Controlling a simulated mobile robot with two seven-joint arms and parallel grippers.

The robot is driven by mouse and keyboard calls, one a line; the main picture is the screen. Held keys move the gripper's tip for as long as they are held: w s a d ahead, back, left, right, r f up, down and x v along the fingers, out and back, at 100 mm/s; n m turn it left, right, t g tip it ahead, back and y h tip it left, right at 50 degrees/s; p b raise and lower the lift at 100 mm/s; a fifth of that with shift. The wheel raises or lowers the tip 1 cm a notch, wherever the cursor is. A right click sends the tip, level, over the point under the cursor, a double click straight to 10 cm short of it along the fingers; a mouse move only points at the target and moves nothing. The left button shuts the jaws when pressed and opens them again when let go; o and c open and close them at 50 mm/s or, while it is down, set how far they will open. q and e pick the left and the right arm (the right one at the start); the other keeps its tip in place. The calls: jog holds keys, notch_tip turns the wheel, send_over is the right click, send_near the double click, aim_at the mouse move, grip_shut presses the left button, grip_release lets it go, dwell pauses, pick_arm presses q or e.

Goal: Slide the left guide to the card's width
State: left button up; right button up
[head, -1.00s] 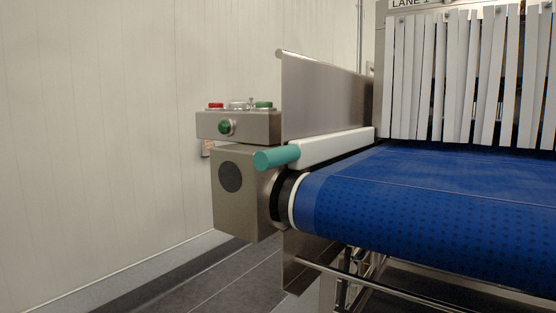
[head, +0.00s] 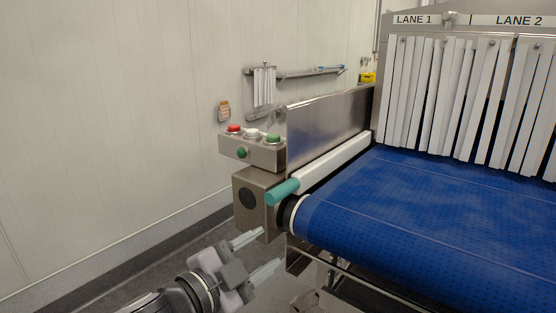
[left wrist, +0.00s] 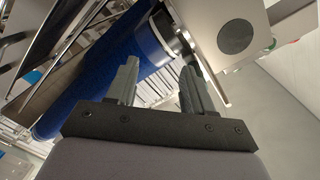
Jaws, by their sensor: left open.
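The left guide (head: 335,160) is a white rail along the left edge of the blue belt, with a teal round handle (head: 282,191) at its near end. My left gripper (head: 262,252) is open and empty, below and to the left of the handle, in front of the belt's end. In the left wrist view the two fingers (left wrist: 158,82) stand apart with nothing between them, and the belt (left wrist: 92,72) lies beyond them. I see no card in these frames. My right gripper is not in view.
A steel side plate (head: 325,122) rises just left of the guide. A button box (head: 252,150) with red, white and green buttons sits near the handle. White strip curtains (head: 465,95) hang at the back under lane signs. The visible belt (head: 430,215) is bare.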

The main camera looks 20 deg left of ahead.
pick_arm(q)
jog(key=m+t+p, duration=0.1)
jog(key=p, duration=0.1)
send_near(278, 194)
jog(key=x, duration=0.4)
jog(key=shift+w+a+f, duration=0.15)
jog(key=shift+a+f, duration=0.05)
jog(key=shift+a, duration=0.15)
jog(key=shift+p+x, duration=0.6)
jog(key=shift+x, duration=2.85)
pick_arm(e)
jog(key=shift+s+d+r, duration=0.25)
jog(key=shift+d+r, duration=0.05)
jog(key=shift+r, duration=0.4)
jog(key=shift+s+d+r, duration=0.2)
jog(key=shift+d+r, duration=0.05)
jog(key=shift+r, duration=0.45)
pick_arm(q)
jog(key=shift+f, duration=0.15)
grip_shut()
